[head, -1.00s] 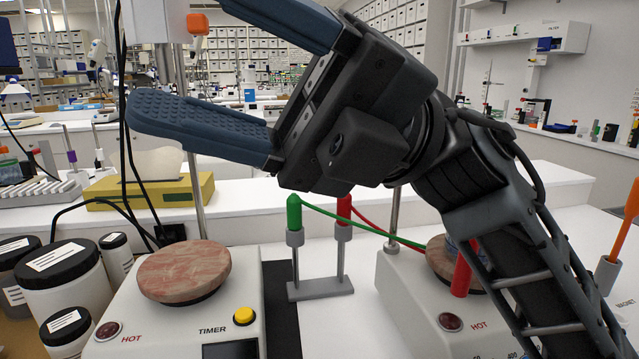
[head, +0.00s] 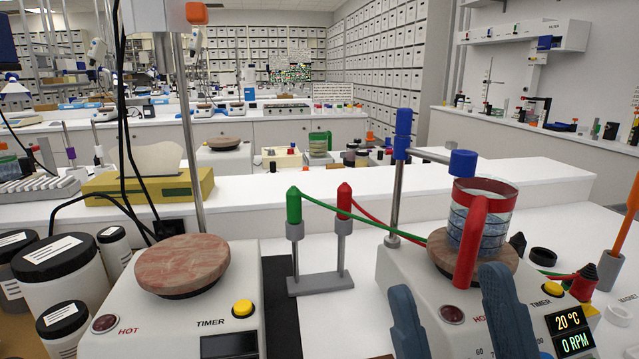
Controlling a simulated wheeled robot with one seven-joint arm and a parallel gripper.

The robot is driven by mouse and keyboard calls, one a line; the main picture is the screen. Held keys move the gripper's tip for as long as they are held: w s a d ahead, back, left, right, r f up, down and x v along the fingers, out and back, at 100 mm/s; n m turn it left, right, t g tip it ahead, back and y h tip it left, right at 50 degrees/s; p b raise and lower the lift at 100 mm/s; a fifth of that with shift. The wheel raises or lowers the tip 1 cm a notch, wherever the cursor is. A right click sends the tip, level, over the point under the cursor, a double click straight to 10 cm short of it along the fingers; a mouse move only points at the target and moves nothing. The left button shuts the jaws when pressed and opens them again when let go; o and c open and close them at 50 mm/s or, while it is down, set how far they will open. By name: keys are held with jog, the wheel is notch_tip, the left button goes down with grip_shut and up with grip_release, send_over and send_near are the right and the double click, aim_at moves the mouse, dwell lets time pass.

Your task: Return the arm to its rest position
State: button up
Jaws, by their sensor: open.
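My gripper (head: 457,315) shows only as two blue fingers at the bottom edge of the head view, right of centre. The fingers are apart with nothing between them. They stand in front of the right hotplate (head: 400,285) and hide part of its front panel. The rest of my arm is out of the picture.
A beaker with a red handle (head: 488,215) stands on the right hotplate's round top. The left hotplate (head: 150,325) has a bare top plate (head: 183,264). A small stand (head: 320,283) with green and red plugs is between them. Dark-lidded jars (head: 62,275) crowd the left.

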jog(key=s+d+f+m+g+h, duration=0.3)
jog(key=s+f+h, duration=0.2)
jog(key=f, duration=0.3)
jog(key=s+d+f+m+g+h, duration=0.3)
jog(key=s+f+m+h, duration=0.15)
jog(key=f, duration=0.35)
jog(key=s+d+f+g, duration=0.3)
jog(key=s+f, duration=0.1)
jog(key=s, duration=0.3)
jog(key=s+d+f+g+b, duration=0.1)
jog(key=s+d+f+g, duration=0.2)
jog(key=s, duration=0.4)
jog(key=shift+s+d+f+n, duration=0.15)
jog(key=shift+f+n, duration=0.2)
jog(key=shift+f, duration=0.5)
jog(key=shift+h, duration=0.25)
jog(key=shift+c, duration=0.3)
